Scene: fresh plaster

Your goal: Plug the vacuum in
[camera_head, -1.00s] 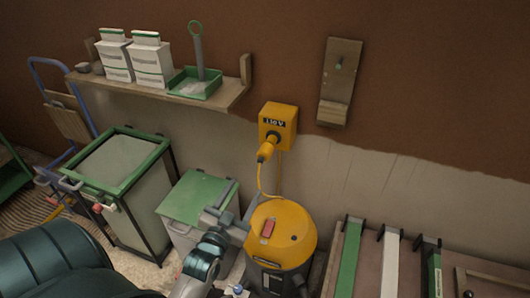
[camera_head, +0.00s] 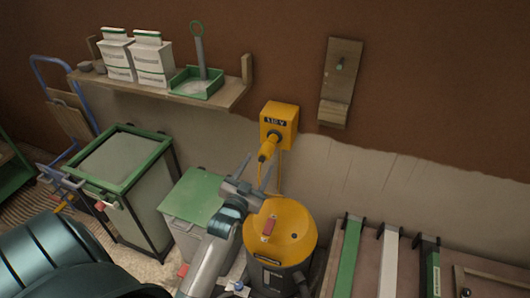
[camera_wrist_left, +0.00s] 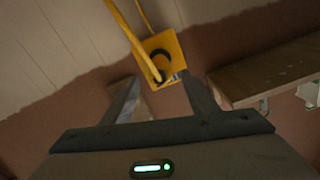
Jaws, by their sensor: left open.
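The yellow socket box (camera_head: 279,117) is on the wall at the plaster line. The yellow plug (camera_head: 267,151) is at its lower front; I cannot tell whether it is fully seated. In the left wrist view the box (camera_wrist_left: 170,45) shows a dark ring, with the yellow plug and cord (camera_wrist_left: 138,45) in front. The yellow and black vacuum (camera_head: 287,232) stands on the floor below. My left gripper (camera_head: 256,169) is open and empty, just below the plug, its fingers pointing up towards it. My right gripper is out of view.
A shelf (camera_head: 222,98) with white cartons (camera_head: 152,62) and a green tray (camera_head: 183,90) is left of the box. A wooden board (camera_head: 340,80) hangs right. Green-topped bins (camera_head: 196,197) stand left of the vacuum, and a bench with green-and-white strips (camera_head: 386,265) stands right.

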